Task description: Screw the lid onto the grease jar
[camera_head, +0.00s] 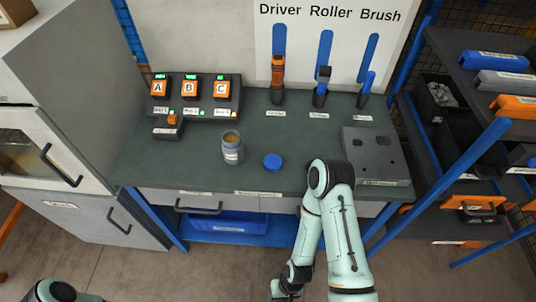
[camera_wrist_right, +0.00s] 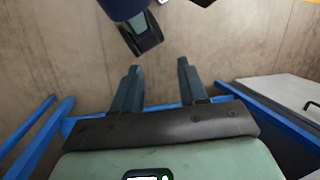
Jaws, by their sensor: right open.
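The grease jar (camera_head: 232,150) stands upright and open on the dark green bench top, with brownish-yellow content in its mouth and a pale label on its side. The round blue lid (camera_head: 272,162) lies flat on the bench, a little right of the jar and nearer the front edge, apart from it. My right gripper (camera_wrist_right: 157,68) is open and empty in the right wrist view, its two dark fingers over the floor. In the head view that arm hangs down in front of the bench, away from jar and lid. My left gripper does not show; only an arm part shows at the bottom left.
A charger-like row of orange units marked A, B, C (camera_head: 190,90) stands behind the jar. Driver, roller and brush (camera_head: 365,90) stand at the back. A grey metal block (camera_head: 377,157) is at the bench's right. Shelves with bins (camera_head: 495,80) stand right; cabinets (camera_head: 60,110) left.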

